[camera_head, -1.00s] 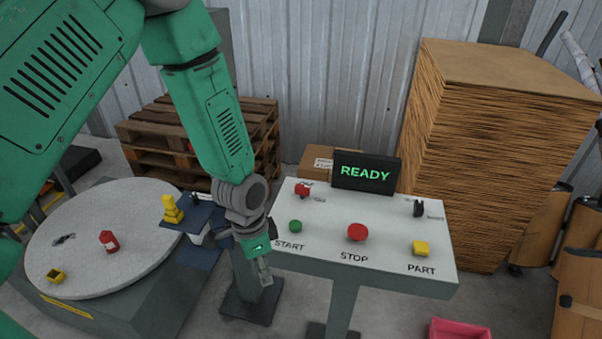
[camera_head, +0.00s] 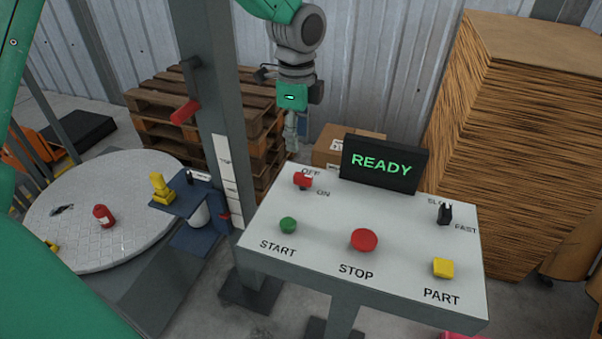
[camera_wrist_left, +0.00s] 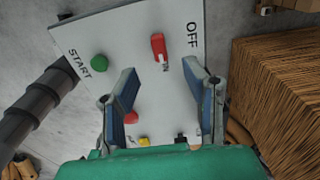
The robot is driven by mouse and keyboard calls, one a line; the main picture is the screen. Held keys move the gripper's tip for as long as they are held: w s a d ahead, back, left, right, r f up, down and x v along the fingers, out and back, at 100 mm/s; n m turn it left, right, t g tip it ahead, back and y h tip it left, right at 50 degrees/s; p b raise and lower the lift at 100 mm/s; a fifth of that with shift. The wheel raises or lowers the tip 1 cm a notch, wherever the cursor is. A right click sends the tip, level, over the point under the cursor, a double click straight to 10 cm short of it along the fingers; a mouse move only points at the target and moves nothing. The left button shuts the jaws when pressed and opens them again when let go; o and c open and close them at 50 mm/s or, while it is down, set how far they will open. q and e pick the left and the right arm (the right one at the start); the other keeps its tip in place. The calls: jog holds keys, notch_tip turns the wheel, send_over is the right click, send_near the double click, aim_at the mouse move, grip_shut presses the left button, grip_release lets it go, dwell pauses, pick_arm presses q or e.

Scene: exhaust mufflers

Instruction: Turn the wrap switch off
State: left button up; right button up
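The wrap switch (camera_head: 303,180) is a small red lever at the back left of the white control panel (camera_head: 335,225), between the labels OFF and ON. I cannot tell for sure which way it is set. In the left wrist view the red lever (camera_wrist_left: 158,46) lies ahead of my fingers, with OFF printed to its right. My left gripper (camera_head: 291,146) points down, just behind and above the panel's back left corner, apart from the switch. In the wrist view its fingers (camera_wrist_left: 163,74) are spread with nothing between them. My right gripper is not in view.
The panel also holds a green START button (camera_head: 288,225), a red STOP button (camera_head: 364,240), a yellow PART button (camera_head: 443,267) and a black switch (camera_head: 445,214). A display (camera_head: 383,165) reading READY stands at the back. A grey post (camera_head: 212,100) rises left of the panel.

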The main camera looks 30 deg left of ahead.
aim_at(303, 175)
pick_arm(q)
jog(key=d+f, duration=0.1)
jog(key=f, duration=0.1)
jog(key=d+f, duration=0.1)
jog(key=f, duration=0.5)
jog(key=shift+w+d+f, duration=0.1)
jog(key=shift+d+f, duration=0.1)
jog(key=shift+d, duration=0.2)
jog(key=shift+a+f, duration=0.45)
jog(key=shift+f, duration=0.35)
jog(key=shift+a+f, duration=0.4)
jog(key=shift+a, duration=0.3)
jog(key=shift+d+r, duration=0.15)
jog(key=shift+d, duration=0.5)
grip_shut()
jog(key=shift+d, duration=0.15)
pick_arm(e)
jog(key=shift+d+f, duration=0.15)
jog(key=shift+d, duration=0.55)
pick_arm(q)
jog(key=shift+a, duration=0.25)
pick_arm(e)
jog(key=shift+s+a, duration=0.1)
